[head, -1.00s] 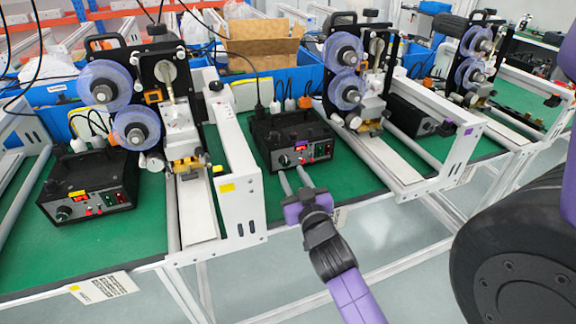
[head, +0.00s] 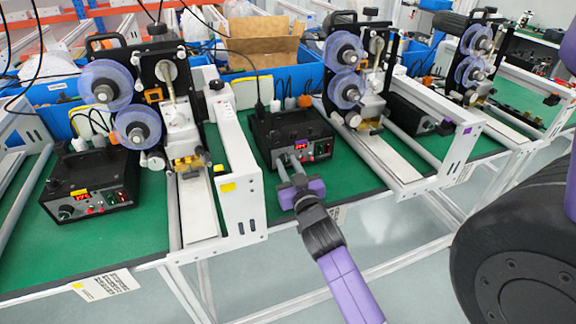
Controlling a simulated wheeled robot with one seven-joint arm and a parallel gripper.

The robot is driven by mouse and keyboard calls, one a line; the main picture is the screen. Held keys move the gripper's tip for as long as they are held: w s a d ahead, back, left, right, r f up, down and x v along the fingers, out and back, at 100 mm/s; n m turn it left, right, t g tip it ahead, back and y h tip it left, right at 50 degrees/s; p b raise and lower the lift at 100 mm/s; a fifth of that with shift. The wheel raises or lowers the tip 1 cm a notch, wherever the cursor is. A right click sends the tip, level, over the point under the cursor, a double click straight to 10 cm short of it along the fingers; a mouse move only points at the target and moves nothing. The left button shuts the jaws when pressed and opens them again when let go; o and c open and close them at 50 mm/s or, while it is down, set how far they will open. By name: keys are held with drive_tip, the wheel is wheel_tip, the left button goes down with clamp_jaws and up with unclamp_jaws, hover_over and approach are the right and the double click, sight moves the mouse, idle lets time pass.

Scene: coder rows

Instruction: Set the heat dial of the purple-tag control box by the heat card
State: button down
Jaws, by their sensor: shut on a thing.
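The black control box (head: 292,128) stands on the green bench beside the middle coder. A purple tag (head: 467,130) is on the white frame of that coder; I cannot make out a tag on the box itself. The box front has a small red display (head: 300,147), too small to read, and red buttons. My gripper (head: 288,161) reaches the left of the box front and is shut on the heat dial, which its fingers mostly hide. A card (head: 338,214) hangs on the bench edge behind my arm, partly hidden and unreadable.
A left control box (head: 90,187) has a yellow tag, with a yellow-tagged card (head: 103,285) below it. Coder reels (head: 137,128) and white frames (head: 240,190) stand on both sides of the middle box. Cables and blue bins are behind.

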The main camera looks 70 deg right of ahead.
drive_tip(key=shift+f+m+b, duration=0.15)
drive_tip(key=shift+m+b, duration=0.65)
drive_tip(key=shift+m, duration=0.1)
drive_tip(key=shift+m+b, duration=0.3)
drive_tip(key=shift+m, duration=0.7)
drive_tip(key=c, duration=1.4)
unclamp_jaws()
drive_tip(key=shift+c, duration=0.2)
drive_tip(key=shift+r, duration=0.2)
drive_tip(key=shift+s, duration=0.1)
drive_tip(key=shift+b+v, duration=0.45)
drive_tip(key=shift+v, duration=3.45)
